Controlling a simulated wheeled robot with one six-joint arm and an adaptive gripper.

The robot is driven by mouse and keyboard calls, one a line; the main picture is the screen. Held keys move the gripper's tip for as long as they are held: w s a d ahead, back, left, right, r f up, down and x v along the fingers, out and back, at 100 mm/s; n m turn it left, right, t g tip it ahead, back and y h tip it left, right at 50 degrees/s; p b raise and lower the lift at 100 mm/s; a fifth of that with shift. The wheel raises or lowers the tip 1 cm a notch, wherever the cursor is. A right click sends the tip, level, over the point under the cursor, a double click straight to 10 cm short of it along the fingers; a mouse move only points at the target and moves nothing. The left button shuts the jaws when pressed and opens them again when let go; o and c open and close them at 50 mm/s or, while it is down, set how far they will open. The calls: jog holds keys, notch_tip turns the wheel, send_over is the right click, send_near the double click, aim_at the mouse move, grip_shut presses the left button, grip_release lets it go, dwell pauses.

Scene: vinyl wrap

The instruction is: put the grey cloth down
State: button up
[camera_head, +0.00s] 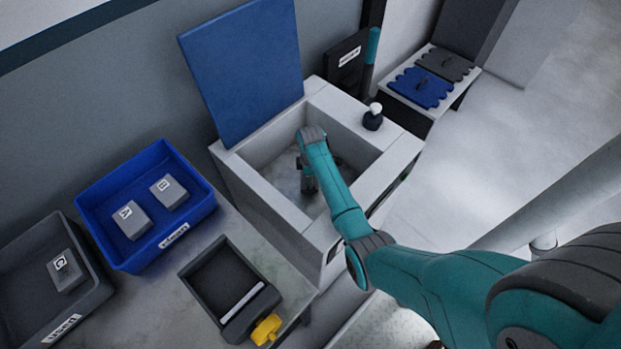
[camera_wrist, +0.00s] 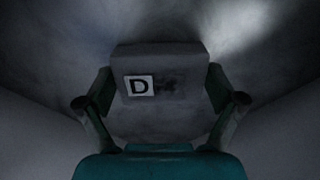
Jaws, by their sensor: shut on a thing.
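My gripper (camera_head: 308,186) is down inside the white open-topped box, close to its floor. In the wrist view my gripper (camera_wrist: 160,103) is shut on a grey block-like piece (camera_wrist: 160,62) with a white label marked D and a dark patch beside the label. I cannot tell from its look whether this piece is cloth. In the head view my arm and gripper hide it. I cannot tell whether it touches the box floor. A flat dark grey piece with wavy edges (camera_head: 446,66) lies on a white stand at the upper right, apart from my gripper.
The white box (camera_head: 262,196) has high walls, a raised blue lid (camera_head: 244,75) and a dark knob (camera_head: 373,118). A blue tray (camera_head: 103,243) labelled clean holds pieces A and B. A grey tray (camera_head: 22,318) labelled used holds C. A dark tray (camera_head: 189,277) has a yellow knob.

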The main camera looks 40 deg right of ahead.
jog(key=o, duration=0.7)
jog(key=shift+c, duration=0.2)
notch_tip(320, 180, up, 12)
jog(key=shift+r, duration=0.1)
dwell(0.4)
